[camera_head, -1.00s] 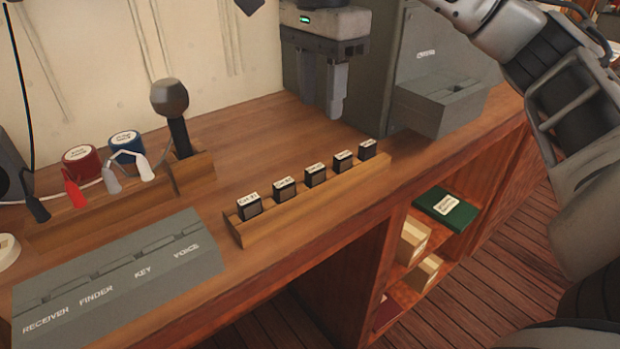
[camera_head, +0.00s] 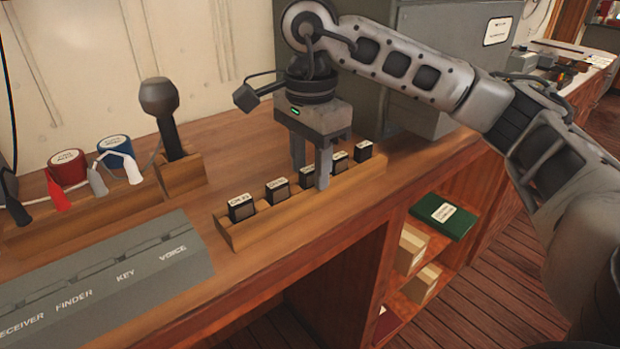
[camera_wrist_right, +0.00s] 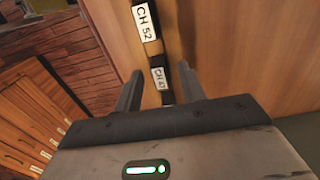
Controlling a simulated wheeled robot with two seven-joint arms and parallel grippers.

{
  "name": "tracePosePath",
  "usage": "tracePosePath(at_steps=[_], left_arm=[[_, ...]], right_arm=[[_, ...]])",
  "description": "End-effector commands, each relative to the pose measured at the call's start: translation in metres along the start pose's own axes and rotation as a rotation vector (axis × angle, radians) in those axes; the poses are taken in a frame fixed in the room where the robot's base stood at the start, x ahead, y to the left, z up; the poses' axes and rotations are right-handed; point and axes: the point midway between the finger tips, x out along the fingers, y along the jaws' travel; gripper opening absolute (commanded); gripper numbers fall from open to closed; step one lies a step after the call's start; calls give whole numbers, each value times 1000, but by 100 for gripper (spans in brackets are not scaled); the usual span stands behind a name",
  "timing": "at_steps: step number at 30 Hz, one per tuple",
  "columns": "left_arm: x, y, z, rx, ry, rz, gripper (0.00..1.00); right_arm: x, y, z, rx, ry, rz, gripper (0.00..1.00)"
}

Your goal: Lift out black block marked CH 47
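A black block with a white label reading CH 47 (camera_wrist_right: 157,78) sits between my right gripper's open fingers in the right wrist view, with a gap on each side. In the head view, this appears to be the middle block (camera_head: 307,178) of a row in a long wooden rack (camera_head: 290,222); its label is unreadable there and it is partly hidden by my fingers. My right gripper (camera_head: 311,172) points down over the rack, one finger on the front side and one behind. A block marked CH 52 (camera_wrist_right: 145,22) stands beside CH 47. My left gripper is not in view.
Other black blocks stand at both ends of the rack, including the leftmost block (camera_head: 241,208). A grey panel (camera_head: 105,275) lies front left. A grey cabinet (camera_head: 430,85) is behind the rack's right end.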

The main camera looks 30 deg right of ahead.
Motion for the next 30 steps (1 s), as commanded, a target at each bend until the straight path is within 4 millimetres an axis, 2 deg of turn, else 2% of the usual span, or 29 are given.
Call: tracePosePath(at_steps=[3, 4, 6, 8, 17, 22, 28, 30], left_arm=[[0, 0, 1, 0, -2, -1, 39], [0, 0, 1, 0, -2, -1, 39], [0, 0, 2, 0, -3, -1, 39], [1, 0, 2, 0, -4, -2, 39], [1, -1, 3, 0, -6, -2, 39], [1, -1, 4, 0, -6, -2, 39], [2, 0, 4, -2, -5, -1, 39], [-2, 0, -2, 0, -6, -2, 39]], right_arm=[[0, 0, 0, 0, 0, 0, 40], [0, 0, 0, 0, 0, 0, 34], [0, 0, 0, 0, 0, 0, 15], [0, 0, 0, 0, 0, 0, 0], [-1, 0, 0, 0, 0, 0, 0], [-7, 0, 0, 0, -1, -1, 0], [-34, -1, 1, -2, -2, -4, 0], [-49, 10, -7, 3, 1, -5, 0]])
